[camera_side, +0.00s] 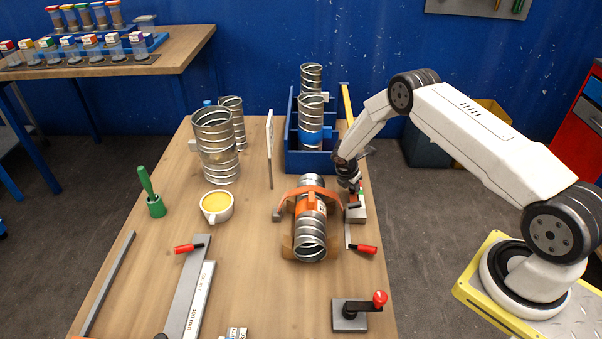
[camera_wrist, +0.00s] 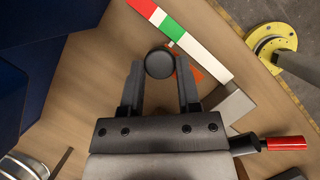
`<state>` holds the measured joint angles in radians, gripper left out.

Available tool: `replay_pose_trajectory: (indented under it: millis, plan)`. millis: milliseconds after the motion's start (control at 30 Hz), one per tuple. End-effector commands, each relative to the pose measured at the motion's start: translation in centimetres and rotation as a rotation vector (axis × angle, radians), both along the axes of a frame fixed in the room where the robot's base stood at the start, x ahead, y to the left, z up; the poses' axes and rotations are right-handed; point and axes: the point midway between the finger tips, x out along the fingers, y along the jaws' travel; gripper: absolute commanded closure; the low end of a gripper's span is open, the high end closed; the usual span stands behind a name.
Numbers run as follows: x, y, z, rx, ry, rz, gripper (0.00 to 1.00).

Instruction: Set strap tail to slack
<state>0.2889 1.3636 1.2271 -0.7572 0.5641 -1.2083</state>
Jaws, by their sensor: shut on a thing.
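A spiral duct (camera_side: 311,240) lies on the bench in an orange cradle, with an orange strap (camera_side: 327,191) arched over it. The strap runs right toward my gripper (camera_side: 352,187), which is low beside the duct. In the wrist view my gripper (camera_wrist: 160,75) is shut on a dark round knob (camera_wrist: 160,63). A bit of orange (camera_wrist: 197,75) shows behind the knob, apparently the strap tail; most of it is hidden. A strip with red, white and green bands (camera_wrist: 172,27) lies just beyond the fingertips. The strap's other end has a grey piece (camera_side: 278,215) left of the duct.
A red-handled lever (camera_side: 365,248) is close by on the right; its red handle also shows in the wrist view (camera_wrist: 286,143). A blue rack (camera_side: 300,160) with duct pieces stands behind. A thin upright panel (camera_side: 270,140) stands left of it.

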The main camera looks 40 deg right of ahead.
Motion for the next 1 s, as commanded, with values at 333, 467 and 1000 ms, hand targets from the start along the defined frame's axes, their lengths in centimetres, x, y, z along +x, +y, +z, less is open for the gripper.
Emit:
replay_pose_trajectory:
  millis: [333, 467, 1000]
  plan:
    - [-2.0, 2.0, 0.1, 0.0, 0.002, 0.0, 1.0]
    - [-2.1, 2.1, 0.1, 0.0, 0.002, 0.0, 1.0]
    - [-2.1, 2.1, 0.0, 0.001, 0.002, 0.0, 0.22]
